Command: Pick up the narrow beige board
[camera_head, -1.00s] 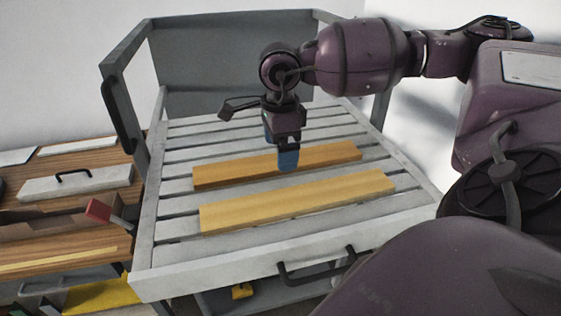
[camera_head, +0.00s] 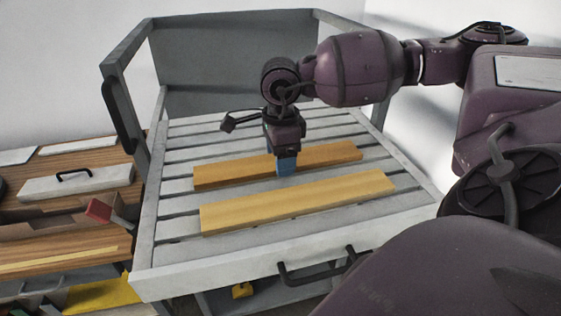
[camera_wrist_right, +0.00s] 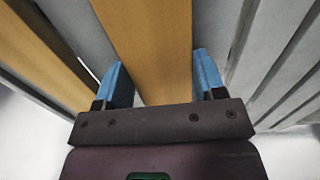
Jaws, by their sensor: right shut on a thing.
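Two long wooden boards lie side by side on the slatted grey rack (camera_head: 175,222). The rear board (camera_head: 335,155) is darker orange-tan and looks narrower; the front board (camera_head: 300,201) is lighter yellow-beige. My right gripper (camera_head: 281,160) points down over the middle of the rear board, its near blue finger in front of that board's front edge. In the right wrist view, the gripper's two blue fingers (camera_wrist_right: 160,78) stand at both sides of the rear board (camera_wrist_right: 150,35), shut on it. The board still lies on the slats. My left gripper is not in view.
The rack has raised side rails, a tall grey back panel (camera_head: 235,55) and a black front handle (camera_head: 318,270). A wooden bench (camera_head: 65,205) at left holds a white board with a handle (camera_head: 77,183). Bare slats lie behind the boards.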

